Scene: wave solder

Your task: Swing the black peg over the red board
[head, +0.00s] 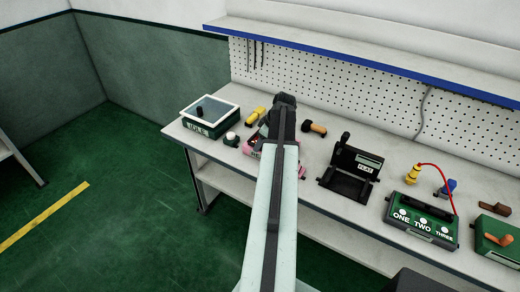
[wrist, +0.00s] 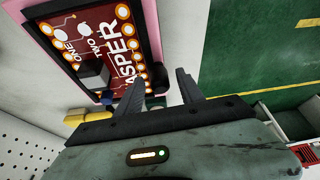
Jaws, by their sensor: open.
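The red board (wrist: 95,48) shows in the wrist view, lettered ONE, TWO and ASPER, with orange-ringed pads. It lies in a black-edged pink fixture (wrist: 38,35). A dark block (wrist: 92,76) sits over part of the board. A short black peg (wrist: 160,78) stands at the fixture's right edge. My gripper (wrist: 160,74) is open, its two dark fingers apart with the black peg appearing between their tips; contact cannot be told. In the head view my arm hides most of the fixture, leaving bits of pink (head: 303,172) and red.
A yellow object (head: 255,114) and an orange-black tool (head: 314,128) lie nearby. A black stand (head: 350,168) and a green ONE-TWO-THREE box (head: 422,218) stand right.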

